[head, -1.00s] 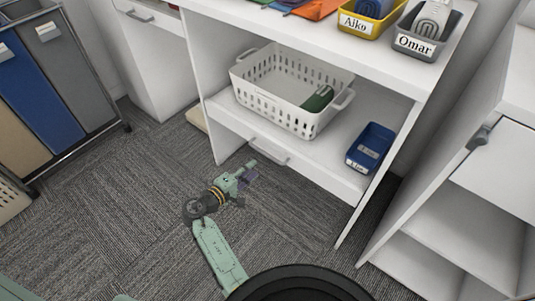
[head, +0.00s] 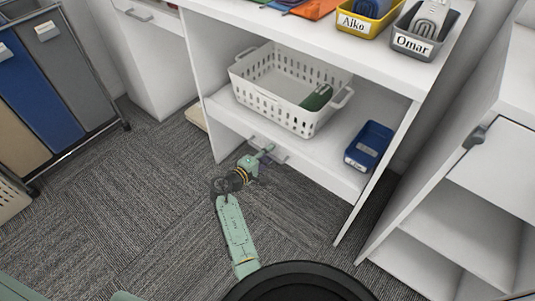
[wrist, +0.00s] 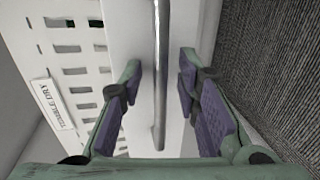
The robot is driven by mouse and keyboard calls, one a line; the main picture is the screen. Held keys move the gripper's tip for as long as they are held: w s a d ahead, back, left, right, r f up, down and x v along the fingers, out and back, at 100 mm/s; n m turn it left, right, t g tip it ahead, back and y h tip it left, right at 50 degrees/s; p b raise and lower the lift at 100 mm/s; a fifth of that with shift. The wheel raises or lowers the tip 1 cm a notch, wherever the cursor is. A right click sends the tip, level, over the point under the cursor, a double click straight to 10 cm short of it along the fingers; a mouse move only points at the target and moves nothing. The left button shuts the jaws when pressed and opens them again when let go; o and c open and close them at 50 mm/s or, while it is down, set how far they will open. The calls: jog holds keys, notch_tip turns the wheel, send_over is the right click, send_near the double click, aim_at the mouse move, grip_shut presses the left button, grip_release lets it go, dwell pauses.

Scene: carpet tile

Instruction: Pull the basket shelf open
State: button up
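The basket shelf (head: 335,145) is a white pull-out board low in the white unit, with a grey bar handle on its front. It looks pushed in, about level with the unit's side panels. A white slotted basket (head: 290,96) with a dark green item inside stands on it. My gripper (head: 268,153) is at the handle and partly hides it in the head view. In the wrist view, the handle (wrist: 161,75) runs between the two open fingers of my gripper (wrist: 160,64), with a gap on each side. The basket (wrist: 75,60) shows at left, with a "TUMBLE DRY" tag.
A blue bin (head: 369,146) stands on the shelf's right end. Yellow (head: 368,23) and grey (head: 413,45) name bins are on the top above. A white cabinet (head: 455,190) stands at right, sorting bins (head: 88,78) at left. The carpet before the shelf is open.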

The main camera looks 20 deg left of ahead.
jog(key=shift+c, duration=0.5)
grip_shut()
